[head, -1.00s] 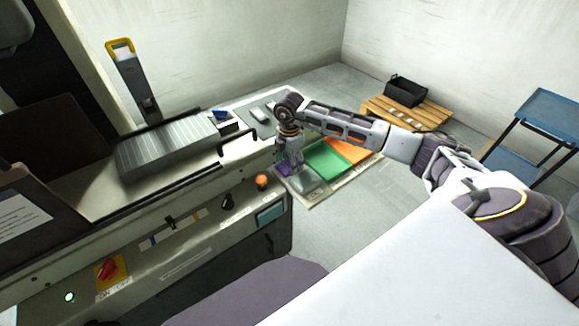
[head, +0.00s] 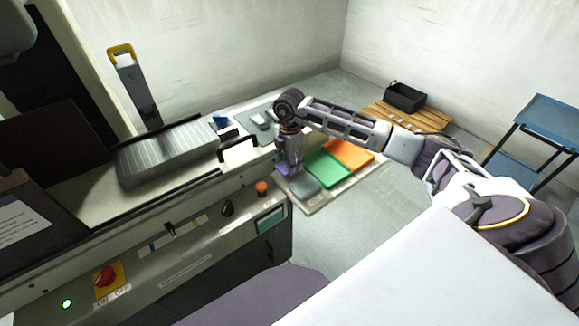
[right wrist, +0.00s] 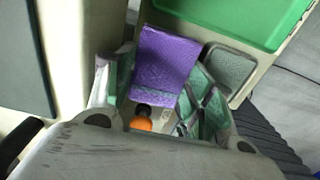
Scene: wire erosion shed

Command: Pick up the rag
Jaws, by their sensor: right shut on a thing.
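The purple rag (right wrist: 165,65) lies between the fingers of my right gripper in the right wrist view, and part of it spreads out beyond them. My right gripper (right wrist: 155,92) is shut on it. In the head view, my right gripper (head: 289,168) points down beside the right end of the machine, and a small patch of the purple rag (head: 281,171) shows at its fingertips. The gripper hides most of the rag there. My left gripper is not in view.
A grey tray (head: 305,187), a green tray (head: 327,168) and an orange tray (head: 349,153) stand in a row on a pale board. An orange knob (head: 262,187) sits on the machine front. A black bin (head: 405,96) stands on a pallet behind.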

